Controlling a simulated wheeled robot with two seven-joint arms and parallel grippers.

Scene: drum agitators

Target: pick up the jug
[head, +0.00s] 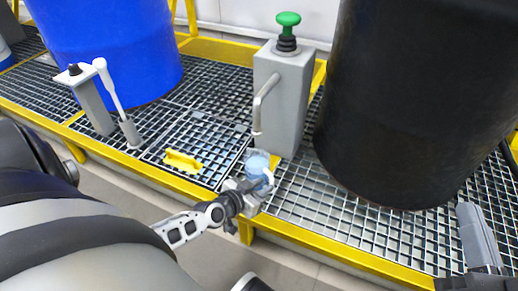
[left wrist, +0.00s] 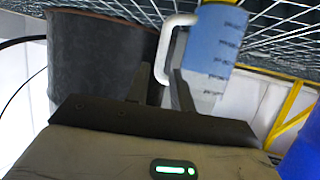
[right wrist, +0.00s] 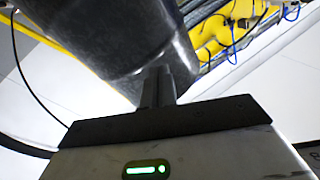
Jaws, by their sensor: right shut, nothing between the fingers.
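The jug (head: 258,164) is small, with light blue contents, and sits below the bent metal spout at the front of the grey dispenser. In the left wrist view the jug (left wrist: 215,50) shows blue with dark measuring marks and a white handle (left wrist: 162,60). My left gripper (head: 256,186) is at the jug. Its fingers (left wrist: 162,82) stand apart, with the handle's lower part appearing between them; contact cannot be told. My right gripper (right wrist: 157,75) is shut and empty, in front of a dark drum and far from the jug.
The grey dispenser (head: 290,100) has a green knob (head: 288,19) on top. A blue drum (head: 110,45) stands left, a black drum (head: 415,100) right. A lever (head: 112,90) and yellow piece (head: 182,160) are on the grating (head: 205,135). The yellow frame edge (head: 345,252) runs along the front.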

